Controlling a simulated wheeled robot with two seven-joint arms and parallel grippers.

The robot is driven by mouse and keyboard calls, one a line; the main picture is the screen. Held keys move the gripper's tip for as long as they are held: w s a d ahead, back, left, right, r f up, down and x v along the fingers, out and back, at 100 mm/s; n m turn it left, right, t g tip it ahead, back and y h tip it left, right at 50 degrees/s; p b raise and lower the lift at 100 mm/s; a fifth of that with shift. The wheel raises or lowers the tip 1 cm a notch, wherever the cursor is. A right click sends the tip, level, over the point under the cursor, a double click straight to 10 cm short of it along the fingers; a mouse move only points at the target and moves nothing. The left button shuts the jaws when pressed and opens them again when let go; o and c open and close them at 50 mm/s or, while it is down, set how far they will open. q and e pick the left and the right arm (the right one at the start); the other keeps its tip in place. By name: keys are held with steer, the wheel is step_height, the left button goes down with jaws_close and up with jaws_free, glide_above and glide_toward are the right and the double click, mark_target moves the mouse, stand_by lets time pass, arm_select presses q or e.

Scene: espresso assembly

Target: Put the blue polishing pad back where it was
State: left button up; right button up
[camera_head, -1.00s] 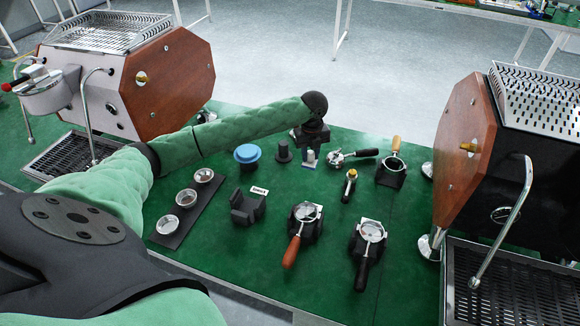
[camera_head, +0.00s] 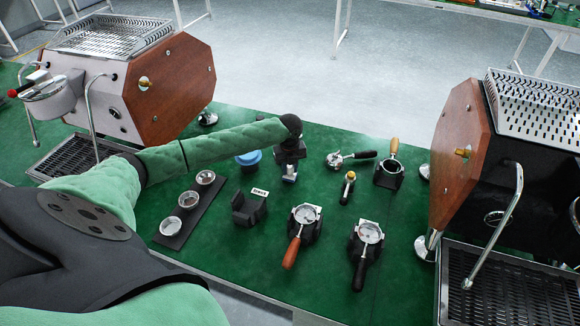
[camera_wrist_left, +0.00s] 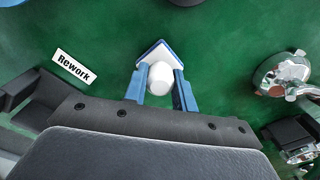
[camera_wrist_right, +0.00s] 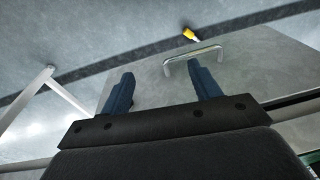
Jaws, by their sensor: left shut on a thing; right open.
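My left gripper (camera_head: 289,172) is shut on the polishing pad (camera_wrist_left: 158,78), over the middle of the green table. In the left wrist view the pad shows a white rounded knob between the blue fingers and a pale, blue-edged part beyond it. In the head view only a small white and blue bit of it shows under the gripper. I cannot tell whether it touches the table.
A "Rework" label (camera_wrist_left: 75,68) lies by a black holder (camera_head: 247,210), left of the pad. A blue round thing (camera_head: 247,160) is partly hidden behind my left arm. Portafilters (camera_head: 304,216) stand at front right, three metal baskets (camera_head: 188,199) at left. Espresso machines flank the table.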

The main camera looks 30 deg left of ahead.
mark_target(290, 167)
arm_select(q)
steer(key=shift+f, duration=0.2)
arm_select(e)
steer(key=shift+f, duration=0.15)
arm_select(q)
steer(key=o, duration=1)
steer(key=shift+c, duration=0.2)
steer(key=shift+r, duration=0.2)
step_height(290, 167, up, 12)
steer(key=b, duration=0.2)
arm_select(e)
step_height(290, 167, up, 9)
steer(key=s, duration=0.1)
steer(key=shift+s, duration=0.2)
arm_select(q)
steer(key=shift+f, duration=0.1)
